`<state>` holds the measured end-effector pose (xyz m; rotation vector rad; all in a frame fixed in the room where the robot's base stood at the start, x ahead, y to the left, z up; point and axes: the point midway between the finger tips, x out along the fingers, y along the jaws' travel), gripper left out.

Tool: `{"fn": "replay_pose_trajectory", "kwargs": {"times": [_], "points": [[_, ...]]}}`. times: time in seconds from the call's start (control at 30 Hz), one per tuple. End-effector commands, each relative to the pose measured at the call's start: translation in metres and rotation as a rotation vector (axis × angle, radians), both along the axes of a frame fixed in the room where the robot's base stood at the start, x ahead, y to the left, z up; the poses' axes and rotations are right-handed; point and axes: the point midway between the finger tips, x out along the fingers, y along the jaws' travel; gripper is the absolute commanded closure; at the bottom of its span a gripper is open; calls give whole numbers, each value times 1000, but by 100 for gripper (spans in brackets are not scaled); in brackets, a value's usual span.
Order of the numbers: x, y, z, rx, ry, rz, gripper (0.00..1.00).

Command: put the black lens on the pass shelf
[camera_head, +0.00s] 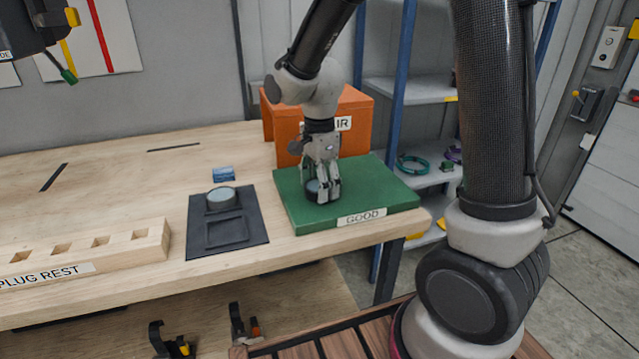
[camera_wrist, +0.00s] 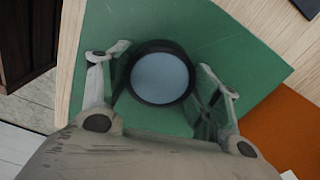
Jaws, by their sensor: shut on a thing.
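My gripper (camera_head: 323,196) points down over the green board marked GOOD (camera_head: 375,190) at the right end of the bench. It is shut on the black lens (camera_head: 312,187), a short dark ring with pale blue glass. In the wrist view the lens (camera_wrist: 161,79) sits between the two fingers, with the green board (camera_wrist: 245,70) behind it. The lens is low, at or just above the board; I cannot tell whether it touches. The fingers partly hide it in the head view. No shelf marked PASS shows.
A second round lens-like piece (camera_head: 221,198) sits on a black mat (camera_head: 258,232) left of the board. A small blue block (camera_head: 223,173) lies behind it. An orange bin (camera_head: 356,113) stands close behind my gripper. A wooden plug rest (camera_head: 130,250) is at left.

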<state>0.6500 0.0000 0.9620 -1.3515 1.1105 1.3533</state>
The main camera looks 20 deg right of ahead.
Motion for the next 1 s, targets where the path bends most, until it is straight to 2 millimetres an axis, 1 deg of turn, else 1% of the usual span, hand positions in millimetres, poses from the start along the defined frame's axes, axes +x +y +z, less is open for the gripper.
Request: {"fn": "replay_pose_trajectory", "kwargs": {"times": [0.2,0.23,0.3,0.33,0.63,0.73,0.87,1.0], "points": [[0,0,-3,0,0,0,67],[0,0,-2,0,0,0,32],[0,0,-2,0,0,0,19],[0,0,-2,0,0,0,16],[0,0,-2,0,-1,0,16],[1,0,2,0,-2,0,16],[2,1,20,2,-6,0,16],[1,1,52,3,-8,0,16]]}}
